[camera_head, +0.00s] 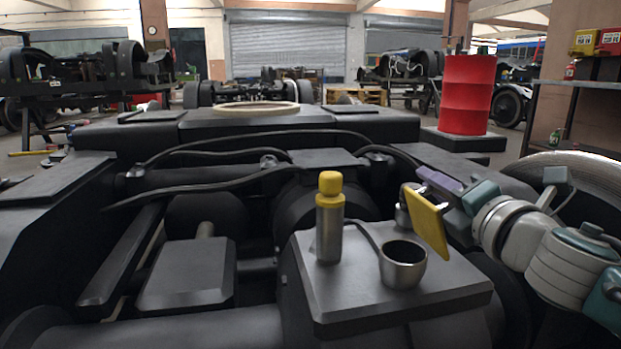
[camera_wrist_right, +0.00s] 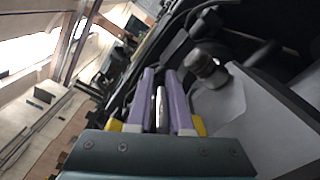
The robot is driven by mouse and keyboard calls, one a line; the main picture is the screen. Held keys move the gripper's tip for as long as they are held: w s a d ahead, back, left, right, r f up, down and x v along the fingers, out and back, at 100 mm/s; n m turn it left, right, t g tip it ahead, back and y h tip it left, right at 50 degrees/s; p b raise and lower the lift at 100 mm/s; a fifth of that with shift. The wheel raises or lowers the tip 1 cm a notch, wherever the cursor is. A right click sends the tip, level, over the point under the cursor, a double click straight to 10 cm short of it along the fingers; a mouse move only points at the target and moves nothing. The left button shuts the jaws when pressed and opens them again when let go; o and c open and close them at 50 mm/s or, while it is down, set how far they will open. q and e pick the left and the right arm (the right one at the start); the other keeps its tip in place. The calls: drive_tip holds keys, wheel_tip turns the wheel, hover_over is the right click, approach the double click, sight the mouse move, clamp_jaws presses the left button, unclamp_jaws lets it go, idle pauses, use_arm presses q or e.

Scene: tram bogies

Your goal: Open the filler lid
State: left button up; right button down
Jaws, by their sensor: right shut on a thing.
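The filler cup (camera_head: 403,266), a short steel cylinder with a dark open mouth, stands on a dark flat block (camera_head: 400,300) in the head view. My right gripper (camera_head: 420,192) is above and behind the cup, coming from the right. In the right wrist view its purple fingers (camera_wrist_right: 163,95) are closed on a thin grey metal piece (camera_wrist_right: 161,108), apparently the filler lid. A tilted yellow plate (camera_head: 428,222) at the gripper hides part of this grip in the head view; I cannot tell what it belongs to. My left gripper is out of view.
A steel cylinder with a yellow cap (camera_head: 330,220) stands upright left of the cup. Black hoses (camera_head: 225,182) cross the bogie frame behind. A red drum (camera_head: 466,95) stands at the back right. The space above the block's front is clear.

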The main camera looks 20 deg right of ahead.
sight(439, 216)
drive_tip(key=shift+s+d+f, duration=0.1)
drive_tip(key=shift+d+f, duration=0.05)
drive_tip(key=shift+f, duration=0.05)
idle(0.3)
drive_tip(key=c, duration=1.2)
unclamp_jaws()
drive_tip(key=o, duration=0.4)
drive_tip(key=shift+r, duration=0.1)
drive_tip(key=shift+c, duration=0.2)
drive_tip(key=shift+s+a, duration=0.2)
drive_tip(key=shift+s, duration=0.25)
drive_tip(key=p+v, duration=0.1)
drive_tip(key=v, duration=0.8)
drive_tip(key=shift+m, duration=0.3)
